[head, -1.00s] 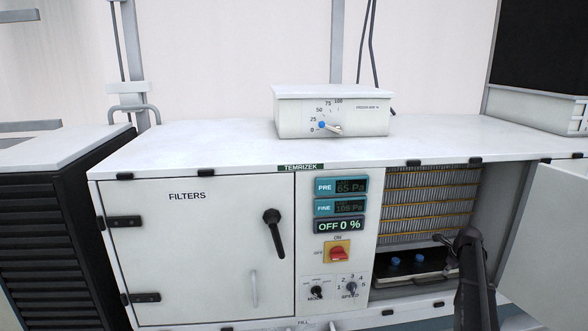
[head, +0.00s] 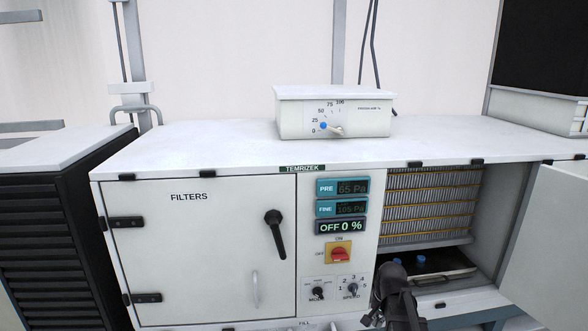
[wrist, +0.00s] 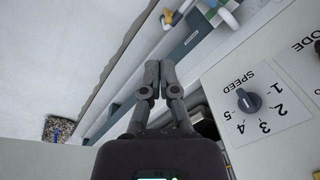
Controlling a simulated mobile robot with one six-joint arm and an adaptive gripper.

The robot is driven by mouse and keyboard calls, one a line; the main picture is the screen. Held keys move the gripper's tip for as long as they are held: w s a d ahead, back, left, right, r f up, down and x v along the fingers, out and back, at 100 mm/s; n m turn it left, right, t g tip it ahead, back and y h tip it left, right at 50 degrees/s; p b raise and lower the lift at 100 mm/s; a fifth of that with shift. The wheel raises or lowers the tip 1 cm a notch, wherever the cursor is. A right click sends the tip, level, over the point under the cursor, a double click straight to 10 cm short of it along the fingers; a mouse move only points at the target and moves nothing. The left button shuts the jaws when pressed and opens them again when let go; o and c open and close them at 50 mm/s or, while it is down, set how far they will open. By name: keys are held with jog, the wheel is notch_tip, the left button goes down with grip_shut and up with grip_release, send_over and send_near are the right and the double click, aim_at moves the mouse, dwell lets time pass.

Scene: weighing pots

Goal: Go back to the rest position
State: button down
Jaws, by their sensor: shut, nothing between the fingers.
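My gripper (wrist: 160,78) is shut and empty in the wrist view, its two dark fingers close together. It hangs in front of the cabinet's lower front, beside the SPEED knob (wrist: 248,100). In the head view my dark arm (head: 397,290) shows at the bottom, right of the control panel and in front of the open bay's lower left corner. The fingertips cannot be made out clearly there.
The white cabinet (head: 220,145) has a closed FILTERS door (head: 190,250) at left and an open door (head: 555,240) at right. The bay holds a filter (head: 428,205) and a dark tray with blue knobs. A red switch (head: 340,254) is nearby. The display reads OFF 0 %.

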jog(key=s+a+n, duration=0.7)
jog(key=s+n, duration=0.1)
jog(key=s, duration=0.3)
notch_tip(320, 180, up, 38)
jog(key=p, duration=3.8)
jog(key=shift+a+g+h, duration=0.25)
jog(key=shift+g+h, duration=0.05)
jog(key=shift+g, duration=0.1)
